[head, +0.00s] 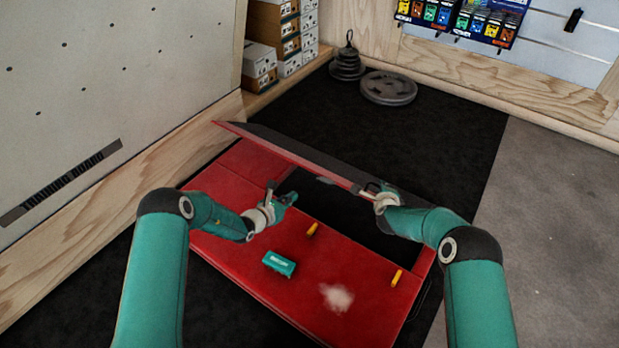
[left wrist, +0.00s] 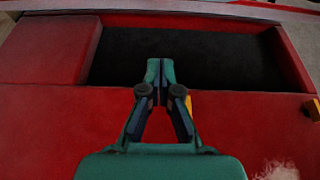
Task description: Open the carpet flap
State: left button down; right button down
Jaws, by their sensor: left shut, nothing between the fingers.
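The red pad (head: 255,277) lies on the dark floor mat. Its flap (head: 290,154), dark on top with a red edge, stands raised and tilted along the far side. Below it a dark opening (head: 345,212) shows in the pad; the left wrist view shows this opening (left wrist: 210,62) with red walls. My right gripper (head: 371,188) is at the flap's near edge on the right; its fingers are too small and covered to tell their grip. My left gripper (head: 272,190) is shut and empty above the pad, left of the opening; its closed fingers show in the left wrist view (left wrist: 160,66).
A teal box (head: 279,263), two yellow pieces (head: 312,229) (head: 396,278) and a white chalky patch (head: 337,297) are on the pad's near part. Weight plates (head: 388,88) lie at the back. A wooden-edged wall (head: 90,240) borders the left. Bare floor (head: 555,220) is at right.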

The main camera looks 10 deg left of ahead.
jog(key=shift+d, duration=0.15)
pick_arm(q)
jog(key=w+d, duration=0.4)
jog(key=w, duration=0.5)
jog(key=shift+r, duration=0.15)
